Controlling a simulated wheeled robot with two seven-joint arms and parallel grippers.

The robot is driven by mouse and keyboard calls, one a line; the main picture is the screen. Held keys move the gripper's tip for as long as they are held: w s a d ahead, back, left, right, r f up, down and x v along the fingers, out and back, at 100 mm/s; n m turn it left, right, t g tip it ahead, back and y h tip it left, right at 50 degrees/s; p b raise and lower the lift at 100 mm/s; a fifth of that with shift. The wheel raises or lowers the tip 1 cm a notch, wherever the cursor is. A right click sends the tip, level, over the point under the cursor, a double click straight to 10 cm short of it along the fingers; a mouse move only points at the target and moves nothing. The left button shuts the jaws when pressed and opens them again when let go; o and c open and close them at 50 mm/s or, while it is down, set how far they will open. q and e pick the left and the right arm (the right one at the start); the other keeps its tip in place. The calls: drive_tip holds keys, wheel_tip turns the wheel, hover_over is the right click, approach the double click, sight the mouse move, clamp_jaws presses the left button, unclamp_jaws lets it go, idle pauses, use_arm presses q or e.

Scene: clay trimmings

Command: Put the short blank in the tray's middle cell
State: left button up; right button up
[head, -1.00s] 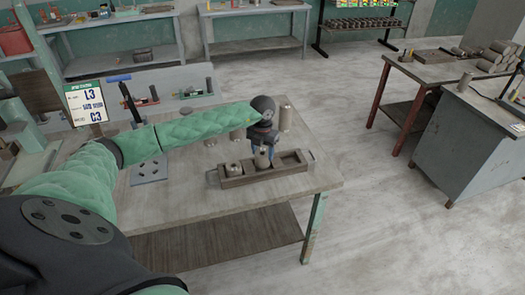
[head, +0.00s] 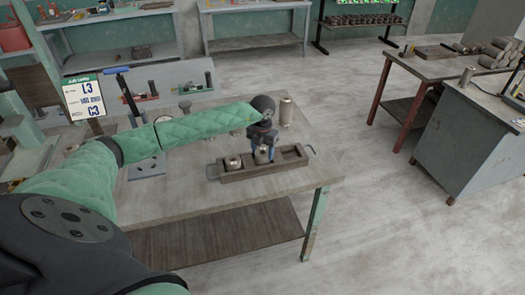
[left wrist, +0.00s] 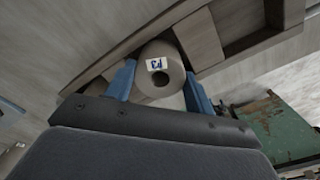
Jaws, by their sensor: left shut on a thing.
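The brown tray (head: 240,178), with three cells in a row and end handles, sits on the workbench. A grey cylindrical blank (head: 233,162) is in its left cell, and its right cell looks empty. My left gripper (head: 263,150) points down over the middle cell, its blue fingers shut on the short blank (head: 262,157). The blank's lower part is hidden by the tray's front wall. In the left wrist view the short blank (left wrist: 162,84) shows a dark round hole and a white label between the fingers, with tray walls around it. Whether it touches the cell floor cannot be seen. My right gripper is not in view.
A taller pale cylinder (head: 286,112) stands on the workbench (head: 200,203) just behind the tray. The bench front is clear.

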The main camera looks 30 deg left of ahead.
use_arm(q)
drive_tip(key=o, duration=1.2)
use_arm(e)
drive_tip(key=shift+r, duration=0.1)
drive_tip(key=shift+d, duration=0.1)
use_arm(q)
drive_tip(key=shift+r+b, duration=0.25)
drive_tip(key=shift+b, duration=0.05)
drive_tip(key=shift+r+b, duration=1.4)
drive_tip(key=shift+r, duration=2.2)
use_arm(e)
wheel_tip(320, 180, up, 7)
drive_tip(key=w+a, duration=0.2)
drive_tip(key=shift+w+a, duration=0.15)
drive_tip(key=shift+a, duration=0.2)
